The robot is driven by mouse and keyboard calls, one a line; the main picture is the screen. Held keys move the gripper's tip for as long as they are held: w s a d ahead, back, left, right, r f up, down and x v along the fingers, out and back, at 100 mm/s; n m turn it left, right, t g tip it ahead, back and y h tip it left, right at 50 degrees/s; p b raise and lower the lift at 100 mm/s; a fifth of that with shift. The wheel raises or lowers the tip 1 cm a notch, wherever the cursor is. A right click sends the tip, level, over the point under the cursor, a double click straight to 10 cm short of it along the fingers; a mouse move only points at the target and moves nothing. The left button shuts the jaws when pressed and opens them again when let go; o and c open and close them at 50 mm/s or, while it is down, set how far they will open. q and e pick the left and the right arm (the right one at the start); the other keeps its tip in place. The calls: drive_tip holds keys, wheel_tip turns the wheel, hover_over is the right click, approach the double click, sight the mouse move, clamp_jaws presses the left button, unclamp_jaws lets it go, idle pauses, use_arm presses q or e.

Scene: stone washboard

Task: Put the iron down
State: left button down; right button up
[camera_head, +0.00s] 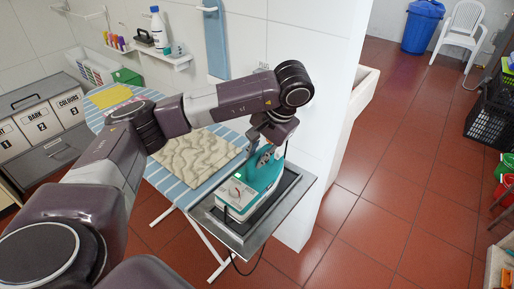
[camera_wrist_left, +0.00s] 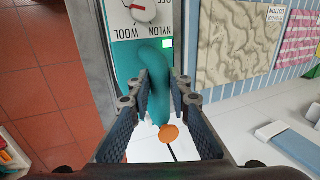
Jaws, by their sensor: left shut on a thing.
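The teal and white iron (camera_head: 236,198) is over the dark metal rest (camera_head: 287,208) at the near right end of the ironing board. Whether its base touches the rest or hovers just above it, I cannot tell. My left gripper (camera_head: 266,156) comes from above and is shut on the iron's handle. In the left wrist view, the two fingers of my left gripper (camera_wrist_left: 160,92) flank the teal handle (camera_wrist_left: 158,95), with the red-marked dial of the iron (camera_wrist_left: 145,8) beyond. My right gripper is not in view.
The striped ironing board (camera_head: 170,182) carries a beige patterned cloth (camera_head: 190,160) and a yellow cloth (camera_head: 108,96). A black cord hangs below the rest. A tiled wall corner (camera_head: 310,130) stands close behind the rest.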

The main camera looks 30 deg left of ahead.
sight(257, 176)
use_arm(q)
drive_tip(key=shift+f, duration=0.25)
drive_tip(key=shift+f+p, duration=0.3)
drive_tip(key=shift+f, duration=0.65)
drive_tip(key=shift+w+f, duration=0.1)
drive_tip(key=shift+f, duration=0.5)
drive_tip(key=c, duration=1.8)
unclamp_jaws()
drive_tip(key=shift+s, duration=0.2)
drive_tip(key=shift+w+d+r, duration=0.1)
drive_tip(key=shift+d+r, duration=0.05)
drive_tip(key=shift+r, duration=0.1)
drive_tip(key=v, duration=1.1)
drive_tip(key=shift+r+b, duration=0.3)
